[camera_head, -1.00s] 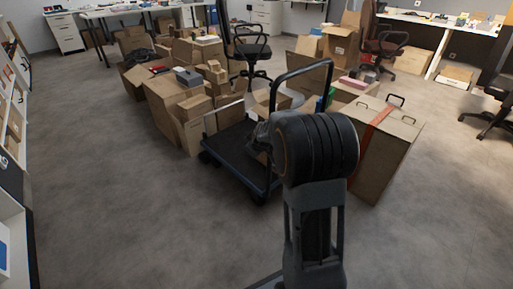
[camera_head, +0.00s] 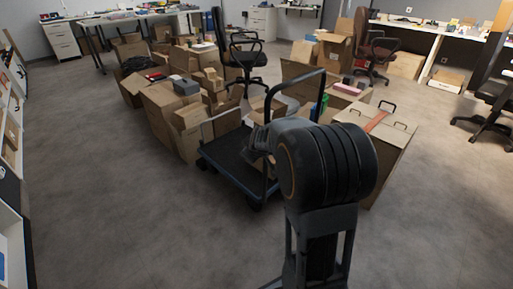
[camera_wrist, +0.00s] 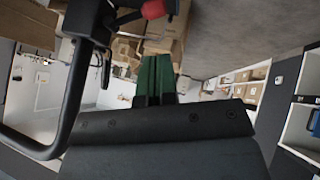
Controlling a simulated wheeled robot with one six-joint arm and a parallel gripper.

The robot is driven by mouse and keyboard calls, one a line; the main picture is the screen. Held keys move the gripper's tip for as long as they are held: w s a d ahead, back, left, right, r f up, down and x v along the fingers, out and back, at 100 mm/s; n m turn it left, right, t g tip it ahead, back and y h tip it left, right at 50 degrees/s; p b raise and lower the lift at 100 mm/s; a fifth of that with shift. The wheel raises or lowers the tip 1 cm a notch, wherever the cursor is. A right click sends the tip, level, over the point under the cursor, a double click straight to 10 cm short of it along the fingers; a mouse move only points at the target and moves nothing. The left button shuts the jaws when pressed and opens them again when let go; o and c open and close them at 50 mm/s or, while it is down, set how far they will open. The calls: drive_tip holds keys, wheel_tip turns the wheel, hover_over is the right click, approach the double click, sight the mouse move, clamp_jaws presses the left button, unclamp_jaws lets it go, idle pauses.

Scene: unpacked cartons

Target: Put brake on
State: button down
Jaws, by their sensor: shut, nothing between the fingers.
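A platform trolley with a dark flat deck (camera_head: 228,158) and a tall dark push handle (camera_head: 322,84) stands on the floor in the head view, beside the cartons. In the wrist view a dark curved bar (camera_wrist: 73,100), which looks like the trolley handle, fills the left side. A red knob (camera_wrist: 154,9) on a dark stem shows at the top, near that bar. My gripper (camera_wrist: 157,62) has green fingers, shut with nothing between them, below the knob and right of the bar, apart from both. I cannot make out the brake's state.
Several cartons (camera_head: 165,110) crowd the trolley's left and back. A tall carton with an orange strap (camera_head: 377,122) stands close on the right. White shelves (camera_head: 12,225) line the left edge. The floor at front left is clear.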

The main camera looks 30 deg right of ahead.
drive_tip(key=p+v, duration=0.2)
drive_tip(key=v, duration=0.6)
drive_tip(key=shift+s+a+f, duration=0.2)
drive_tip(key=shift+a+f, duration=0.05)
drive_tip(key=shift+a, duration=0.1)
